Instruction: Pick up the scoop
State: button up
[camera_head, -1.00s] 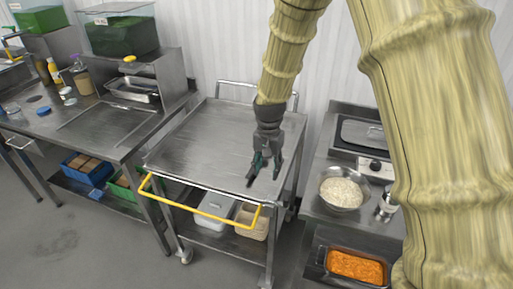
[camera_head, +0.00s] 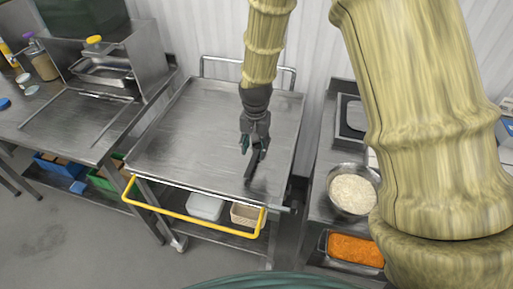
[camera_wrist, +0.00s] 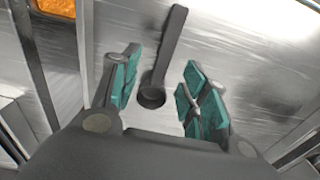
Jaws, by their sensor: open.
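A dark grey scoop (camera_head: 251,169) lies on the steel cart top (camera_head: 190,130), near its right side. In the wrist view the scoop (camera_wrist: 168,50) shows a straight handle running up and away, with a small round cup at its near end. My gripper (camera_head: 254,146) is over the scoop, pointing down. In the wrist view my gripper (camera_wrist: 160,65) has its teal-padded fingers spread on either side of the scoop, with visible gaps to both. How high the fingers are above the cart top is hard to tell.
To the right, a steel bowl of rice (camera_head: 353,191) and a tray of orange food (camera_head: 355,249) stand by a scale (camera_head: 350,118). The cart has a yellow front rail (camera_head: 190,216) and bins below. A steel counter (camera_head: 60,125) is on the left. Most of the cart top is clear.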

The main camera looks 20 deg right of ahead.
aim_at(253, 158)
jog(key=w+f, duration=0.1)
jog(key=f, duration=0.1)
jog(key=w+f+p, duration=0.1)
jog(key=shift+w+a+f, duration=0.1)
jog(key=shift+f, duration=0.25)
jog(key=shift+f+p, duration=0.4)
jog(key=shift+p, duration=0.05)
jog(key=shift+f, duration=0.3)
jog(key=shift+s+f+p, duration=0.35)
jog(key=shift+s+p, duration=0.1)
jog(key=shift+s, duration=0.6)
jog(key=shift+w+f, duration=0.65)
jog(key=shift+w, duration=0.1)
jog(key=shift+s+r, duration=0.3)
jog(key=shift+s, duration=0.1)
jog(key=c, duration=0.7)
grip_shut()
jog(key=shift+w+f, duration=0.1)
jog(key=shift+f, duration=0.05)
